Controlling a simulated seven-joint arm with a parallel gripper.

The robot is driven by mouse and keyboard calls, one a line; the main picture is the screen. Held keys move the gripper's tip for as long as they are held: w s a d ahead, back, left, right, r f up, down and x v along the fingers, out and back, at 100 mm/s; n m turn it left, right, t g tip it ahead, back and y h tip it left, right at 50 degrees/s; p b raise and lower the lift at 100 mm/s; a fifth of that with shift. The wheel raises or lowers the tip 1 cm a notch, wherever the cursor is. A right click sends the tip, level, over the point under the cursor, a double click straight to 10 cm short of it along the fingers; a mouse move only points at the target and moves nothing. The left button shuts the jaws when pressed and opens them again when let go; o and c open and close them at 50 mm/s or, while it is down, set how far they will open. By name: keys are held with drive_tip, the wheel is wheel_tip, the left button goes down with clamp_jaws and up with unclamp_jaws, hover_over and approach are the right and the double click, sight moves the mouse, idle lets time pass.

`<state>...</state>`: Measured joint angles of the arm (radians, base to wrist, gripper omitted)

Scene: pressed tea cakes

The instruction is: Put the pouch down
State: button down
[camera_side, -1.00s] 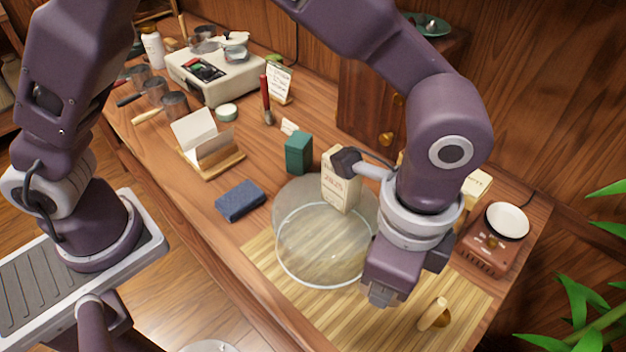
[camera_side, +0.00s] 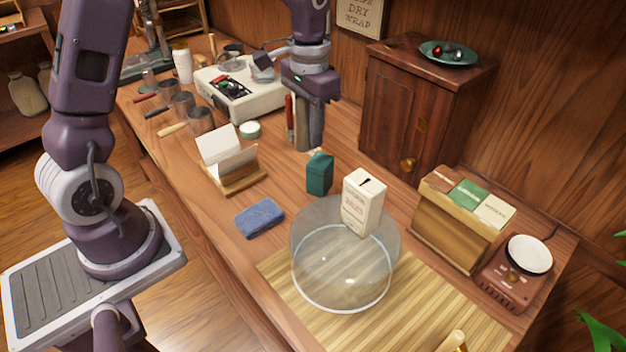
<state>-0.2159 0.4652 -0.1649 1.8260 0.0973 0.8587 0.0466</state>
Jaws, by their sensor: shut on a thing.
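Whether the held thing touches the table cannot be told.
A red-handled tool (camera_side: 289,112) stands just left of my gripper. A card holder (camera_side: 233,176), blue cloth (camera_side: 259,218), cream carton (camera_side: 363,202) and clear round vessel (camera_side: 343,285) are nearer. A wooden cabinet (camera_side: 391,101) stands right, a white-topped machine (camera_side: 262,102) behind left.

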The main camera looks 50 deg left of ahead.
drive_tip(key=shift+w+a+f, duration=0.2)
drive_tip(key=shift+w+a, duration=0.15)
drive_tip(key=shift+a, duration=0.2)
wheel_tip(320, 180, up, 11)
drive_tip(key=shift+d+r, duration=0.15)
drive_tip(key=shift+r, duration=0.05)
drive_tip(key=s+d, duration=0.3)
drive_tip(key=d, duration=1.2)
drive_tip(key=s+d, duration=1.1)
drive_tip(key=d, duration=0.5)
wheel_tip(320, 180, down, 25)
drive_tip(key=shift+s+d+r, duration=0.1)
drive_tip(key=shift+d+r, duration=0.05)
